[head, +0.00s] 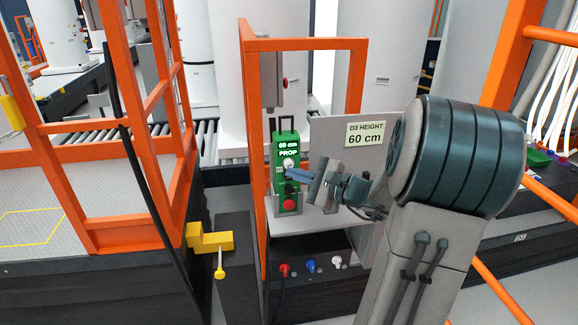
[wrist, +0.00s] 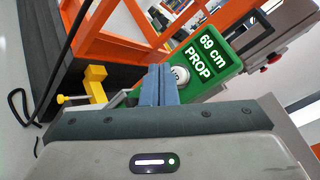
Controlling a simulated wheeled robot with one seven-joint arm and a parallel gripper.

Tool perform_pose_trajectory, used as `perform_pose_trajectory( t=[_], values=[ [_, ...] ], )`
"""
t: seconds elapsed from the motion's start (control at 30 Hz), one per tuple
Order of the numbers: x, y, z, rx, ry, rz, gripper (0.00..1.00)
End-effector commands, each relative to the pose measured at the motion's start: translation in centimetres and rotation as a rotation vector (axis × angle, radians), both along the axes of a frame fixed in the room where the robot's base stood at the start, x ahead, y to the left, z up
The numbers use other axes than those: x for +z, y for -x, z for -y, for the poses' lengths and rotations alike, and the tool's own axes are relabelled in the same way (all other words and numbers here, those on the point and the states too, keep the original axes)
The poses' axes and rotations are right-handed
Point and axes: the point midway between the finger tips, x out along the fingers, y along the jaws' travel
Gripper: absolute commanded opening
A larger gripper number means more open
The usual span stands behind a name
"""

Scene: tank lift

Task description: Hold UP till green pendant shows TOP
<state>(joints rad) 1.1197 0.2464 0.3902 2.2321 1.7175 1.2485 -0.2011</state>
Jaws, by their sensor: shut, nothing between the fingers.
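The green pendant (head: 285,148) stands upright inside the orange frame, in the middle of the head view. Its face reads PROP; the height above it reads 69 cm in the wrist view, where the pendant (wrist: 208,62) is tilted. It has a white round button (head: 289,164) and a red button (head: 289,204) lower down. My gripper (head: 291,172) is shut and empty, its blue fingertips at the pendant face just below the white button. In the wrist view the fingertips (wrist: 160,70) overlap the white button's edge (wrist: 181,74); I cannot tell whether they press anything.
A sign (head: 365,134) reading D3 HEIGHT 60 cm is right of the pendant. Orange rails (head: 305,44) surround it. A yellow block (head: 209,238) sits at lower left. Red, blue and white knobs (head: 310,265) are below. A platform with a yellow outline (head: 30,228) is at left.

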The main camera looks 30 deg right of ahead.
Motion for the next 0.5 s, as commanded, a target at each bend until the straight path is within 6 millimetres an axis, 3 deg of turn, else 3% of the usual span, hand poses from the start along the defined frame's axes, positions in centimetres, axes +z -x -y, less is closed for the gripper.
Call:
perform_pose_trajectory(
  t=[0.5],
  values=[
    [0.01, -0.85, 0.23, 0.001, 0.0, 0.001, 0.0]
  ],
)
